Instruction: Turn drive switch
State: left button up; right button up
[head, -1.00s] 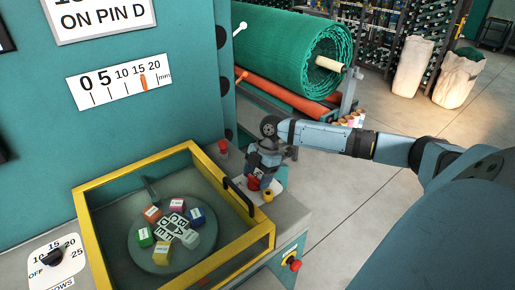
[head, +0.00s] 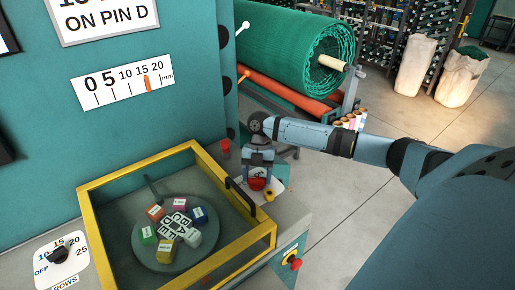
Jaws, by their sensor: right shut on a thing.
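The drive switch (head: 257,184) shows as a red knob on a white plate at the right end of the teal machine's ledge. My right gripper (head: 258,174) points down over this plate and is shut on the switch. The fingers hide most of the switch, so its setting cannot be read. My left gripper is not in view.
A yellow-framed tray (head: 264,246) with a black handle stands left of the switch and holds several coloured blocks. A small yellow knob (head: 268,195) and a red knob (head: 225,147) are close by. A red button (head: 295,264) sits on the front. A green netting roll (head: 290,45) lies behind.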

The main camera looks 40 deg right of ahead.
dwell(0.4)
jog(key=o, duration=0.9)
jog(key=b+v, duration=0.2)
jog(key=v, duration=1.2)
jog(key=shift+f, duration=0.1)
